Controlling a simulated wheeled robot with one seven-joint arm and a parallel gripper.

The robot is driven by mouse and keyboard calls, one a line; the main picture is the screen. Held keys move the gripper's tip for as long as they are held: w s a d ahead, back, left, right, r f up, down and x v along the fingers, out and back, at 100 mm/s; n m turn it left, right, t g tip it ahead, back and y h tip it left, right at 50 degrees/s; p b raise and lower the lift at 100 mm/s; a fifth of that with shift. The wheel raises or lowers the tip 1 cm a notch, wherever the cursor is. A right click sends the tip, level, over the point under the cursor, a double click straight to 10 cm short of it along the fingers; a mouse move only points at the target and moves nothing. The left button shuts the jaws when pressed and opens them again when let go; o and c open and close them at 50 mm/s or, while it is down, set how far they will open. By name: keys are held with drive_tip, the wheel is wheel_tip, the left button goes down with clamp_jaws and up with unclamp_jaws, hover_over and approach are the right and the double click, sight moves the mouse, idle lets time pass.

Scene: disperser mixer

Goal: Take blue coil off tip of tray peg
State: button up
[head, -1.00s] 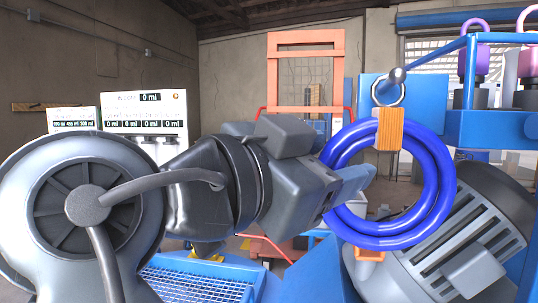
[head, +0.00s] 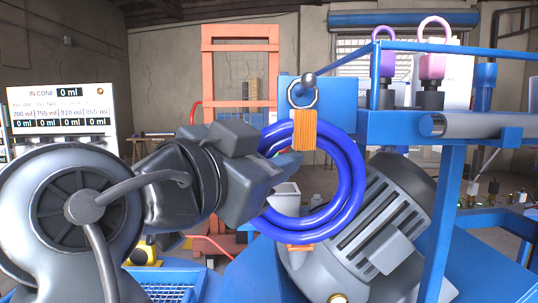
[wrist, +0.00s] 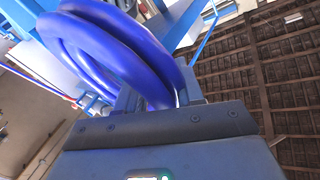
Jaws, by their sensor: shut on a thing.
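The blue coil (head: 357,182) hangs upright in the head view, with a wooden band (head: 305,130) and a metal ring (head: 316,96) at its top. The ring is at the ball-ended tip of the tray peg (head: 309,80) and appears to hang around it. My gripper (head: 287,165) comes from the left and is shut on the left side of the blue coil; its fingertips are partly hidden by the coil. In the wrist view the coil (wrist: 120,45) rises from between the fingers (wrist: 158,97).
A blue tray frame (head: 395,122) with purple- and pink-handled weights (head: 433,65) stands right of the coil. A grey motor (head: 375,230) sits close behind and below it. An orange rack (head: 240,45) stands behind. A blue basket (head: 170,285) is at lower left.

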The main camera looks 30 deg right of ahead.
sight(276, 149)
clamp_jaws()
idle(0.3)
idle(0.6)
idle(0.5)
drive_tip(key=shift+r+p, duration=0.3)
drive_tip(key=shift+r, duration=0.4)
idle(0.3)
drive_tip(key=shift+s+a, duration=0.1)
drive_tip(key=shift+s, duration=0.05)
drive_tip(key=shift+s+a+b, duration=0.35)
drive_tip(key=shift+s, duration=0.5)
drive_tip(key=shift+s+a, duration=0.25)
drive_tip(key=shift+s, duration=0.05)
drive_tip(key=shift+s+a, duration=0.15)
drive_tip(key=shift+s, duration=0.05)
